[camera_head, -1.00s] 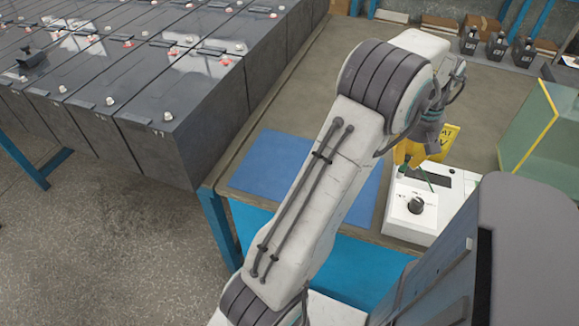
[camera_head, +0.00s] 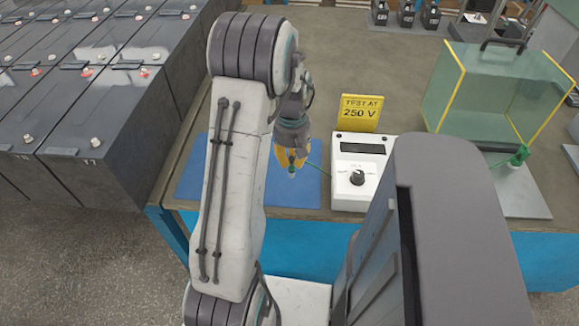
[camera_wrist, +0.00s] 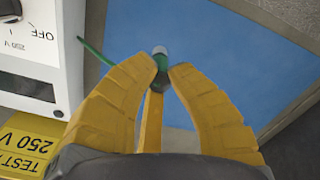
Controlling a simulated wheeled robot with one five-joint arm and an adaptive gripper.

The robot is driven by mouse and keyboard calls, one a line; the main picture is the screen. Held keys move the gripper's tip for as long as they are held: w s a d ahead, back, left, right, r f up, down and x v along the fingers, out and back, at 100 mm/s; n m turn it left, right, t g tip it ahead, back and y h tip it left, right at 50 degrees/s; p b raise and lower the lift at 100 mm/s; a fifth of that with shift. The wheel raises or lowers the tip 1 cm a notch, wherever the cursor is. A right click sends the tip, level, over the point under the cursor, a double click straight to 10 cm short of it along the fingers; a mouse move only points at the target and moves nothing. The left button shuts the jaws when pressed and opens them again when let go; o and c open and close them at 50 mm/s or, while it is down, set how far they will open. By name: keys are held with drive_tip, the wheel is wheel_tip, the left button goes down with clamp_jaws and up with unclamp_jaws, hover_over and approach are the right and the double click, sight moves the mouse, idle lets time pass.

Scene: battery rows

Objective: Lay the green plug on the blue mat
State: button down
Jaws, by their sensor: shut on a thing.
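My gripper (camera_head: 291,166) has yellow fingers and is over the right part of the blue mat (camera_head: 192,180) in the head view. In the wrist view its fingers (camera_wrist: 160,75) are shut on the green plug (camera_wrist: 161,63), which has a pale tip. A green lead runs from the plug toward the white tester (camera_wrist: 22,50) at the left. The mat (camera_wrist: 225,50) lies beneath the plug in the wrist view. I cannot tell whether the plug touches it. My arm hides part of the mat in the head view.
The white tester (camera_head: 358,192) stands right of the mat, with a yellow sign (camera_head: 359,113) behind it. A glass-sided box (camera_head: 480,105) and another green plug (camera_head: 518,157) on a grey plate are farther right. Battery rows (camera_head: 105,118) stand at the left.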

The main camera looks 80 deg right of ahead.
sight(290, 176)
drive_tip(key=shift+w+a+f, duration=0.1)
drive_tip(key=shift+w+f, duration=0.1)
drive_tip(key=shift+w, duration=0.05)
drive_tip(key=shift+f+p, duration=0.3)
drive_tip(key=shift+p, duration=0.05)
drive_tip(key=shift+f, duration=1.7)
drive_tip(key=shift+f, duration=0.1)
drive_tip(key=c, duration=1.3)
unclamp_jaws()
